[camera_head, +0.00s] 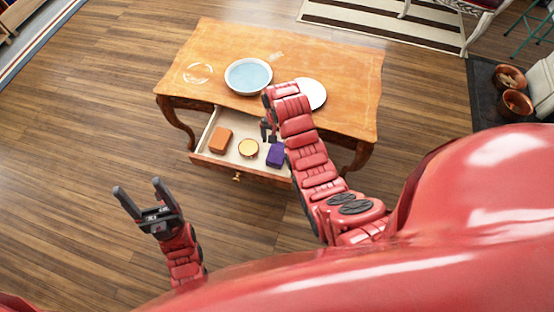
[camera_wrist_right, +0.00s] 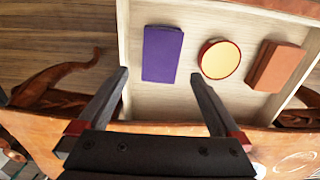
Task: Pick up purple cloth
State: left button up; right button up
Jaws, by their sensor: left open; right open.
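The purple cloth (camera_head: 275,155) is a small folded block lying in the open drawer (camera_head: 205,131) of the wooden table, at the drawer's right end. In the right wrist view the purple cloth (camera_wrist_right: 163,54) lies flat, ahead of my right gripper and between the lines of its fingers. My right gripper (camera_head: 268,130) is open and empty near the cloth; it also shows in the right wrist view (camera_wrist_right: 160,82). My arm hides part of it in the head view. My left gripper (camera_head: 137,193) is open and empty over the floor, left of the drawer.
An orange-brown block (camera_head: 220,139) and a round yellow-topped tin (camera_head: 248,148) share the drawer. A blue bowl (camera_head: 248,76) and a white plate (camera_head: 313,94) stand on the wooden table (camera_head: 335,68). The floor (camera_head: 90,130) left of the table is clear.

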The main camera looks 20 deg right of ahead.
notch_tip(320, 180, down, 9)
jog(key=shift+s+a+r, duration=0.1)
jog(key=shift+s+r, duration=0.05)
jog(key=shift+c, duration=0.2)
jog(key=c, duration=1.2)
